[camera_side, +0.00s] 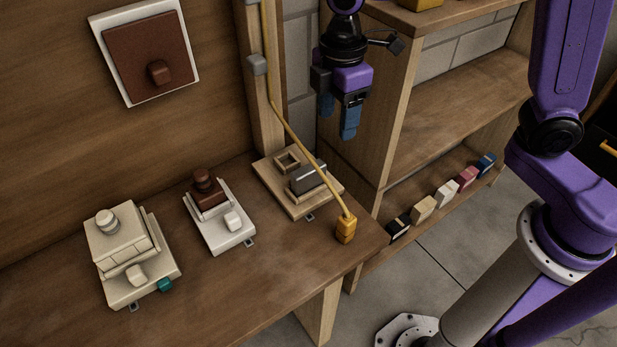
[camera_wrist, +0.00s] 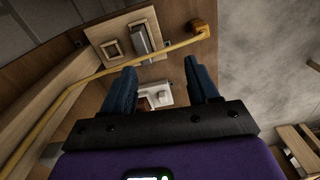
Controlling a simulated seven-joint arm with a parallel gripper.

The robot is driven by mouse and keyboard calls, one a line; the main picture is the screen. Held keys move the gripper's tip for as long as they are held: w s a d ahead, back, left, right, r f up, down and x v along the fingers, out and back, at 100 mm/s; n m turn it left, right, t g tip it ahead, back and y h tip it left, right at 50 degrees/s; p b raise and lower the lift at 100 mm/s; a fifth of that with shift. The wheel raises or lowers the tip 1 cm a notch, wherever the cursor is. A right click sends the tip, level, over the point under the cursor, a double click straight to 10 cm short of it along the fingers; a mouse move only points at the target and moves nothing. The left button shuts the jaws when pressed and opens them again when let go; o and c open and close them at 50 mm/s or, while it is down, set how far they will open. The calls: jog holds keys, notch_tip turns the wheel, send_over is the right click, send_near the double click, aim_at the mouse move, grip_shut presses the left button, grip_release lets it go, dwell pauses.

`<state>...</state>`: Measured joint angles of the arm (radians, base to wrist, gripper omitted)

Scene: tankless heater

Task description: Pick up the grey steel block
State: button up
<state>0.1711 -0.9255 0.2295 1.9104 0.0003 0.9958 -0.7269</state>
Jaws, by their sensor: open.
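The grey steel block (camera_side: 308,178) sits on a light wooden board (camera_side: 296,208) near the right end of the workbench. It also shows in the wrist view (camera_wrist: 141,41), just beyond my fingertips and on the same board. A yellow cable passes close over the block's near side. My gripper (camera_side: 338,118) is open and empty, with blue fingers pointing down. It hangs in the air above and to the right of the board, well apart from the block. In the wrist view both fingers (camera_wrist: 160,75) are spread wide with nothing between them.
The yellow cable (camera_side: 311,160) runs from the post down to a yellow plug (camera_side: 346,229) at the bench edge. A white unit with a brown top (camera_side: 220,214) and a cream unit (camera_side: 127,250) stand left. A shelf with several small coloured blocks (camera_side: 445,193) is right.

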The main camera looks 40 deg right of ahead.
send_over(309, 168)
jog(key=f+n, duration=0.1)
jog(key=f, duration=0.1)
notch_tip(309, 168, down, 16)
jog(key=shift+f, duration=0.25)
dwell(0.5)
jog(key=shift+c, duration=0.3)
grip_shut()
jog(key=shift+r, duration=0.1)
